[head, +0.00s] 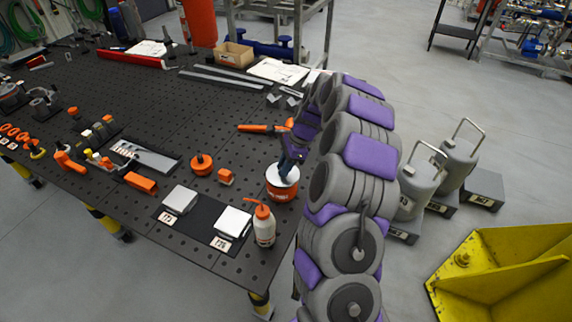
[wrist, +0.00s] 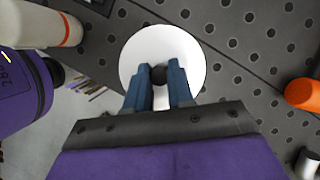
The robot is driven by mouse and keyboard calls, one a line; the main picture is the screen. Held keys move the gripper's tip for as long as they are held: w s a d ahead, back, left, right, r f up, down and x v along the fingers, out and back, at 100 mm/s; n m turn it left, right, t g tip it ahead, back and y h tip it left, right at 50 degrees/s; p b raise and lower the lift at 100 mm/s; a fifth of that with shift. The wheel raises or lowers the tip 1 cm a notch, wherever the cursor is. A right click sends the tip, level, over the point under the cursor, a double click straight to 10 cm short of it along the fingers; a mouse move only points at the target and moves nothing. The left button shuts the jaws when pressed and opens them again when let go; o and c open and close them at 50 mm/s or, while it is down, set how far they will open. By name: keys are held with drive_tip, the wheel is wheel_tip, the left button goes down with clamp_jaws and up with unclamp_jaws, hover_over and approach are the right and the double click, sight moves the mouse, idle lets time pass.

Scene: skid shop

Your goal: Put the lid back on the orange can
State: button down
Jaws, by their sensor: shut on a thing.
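The orange can (head: 282,192) stands on the dark perforated table near its right edge. The white lid (head: 283,174) is at the top of the can; it also shows as a white disc in the wrist view (wrist: 195,52). My gripper (head: 287,167) reaches down over the can from the right. In the wrist view my gripper (wrist: 159,80) has its two blue fingers on either side of the lid's dark round knob (wrist: 159,74), shut on it. The can's body is hidden beneath the lid in the wrist view. I cannot tell whether the lid is fully seated.
A white squeeze bottle with an orange cap (head: 263,226) stands close in front of the can. An orange block (head: 226,177) and a round orange piece (head: 202,165) lie to its left. White blocks (head: 233,222) sit on a dark mat.

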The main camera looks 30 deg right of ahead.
drive_tip(key=shift+a+r, duration=0.2)
drive_tip(key=shift+a, duration=0.75)
drive_tip(key=shift+p, duration=0.35)
drive_tip(key=shift+d+f+p, duration=0.35)
drive_tip(key=shift+d, duration=0.45)
drive_tip(key=shift+p, duration=0.55)
idle(0.6)
drive_tip(key=shift+a, duration=0.1)
drive_tip(key=shift+c, duration=2.2)
unclamp_jaws()
drive_tip(key=shift+r, duration=0.1)
drive_tip(key=shift+r+p, duration=2.5)
drive_tip(key=shift+r, duration=0.95)
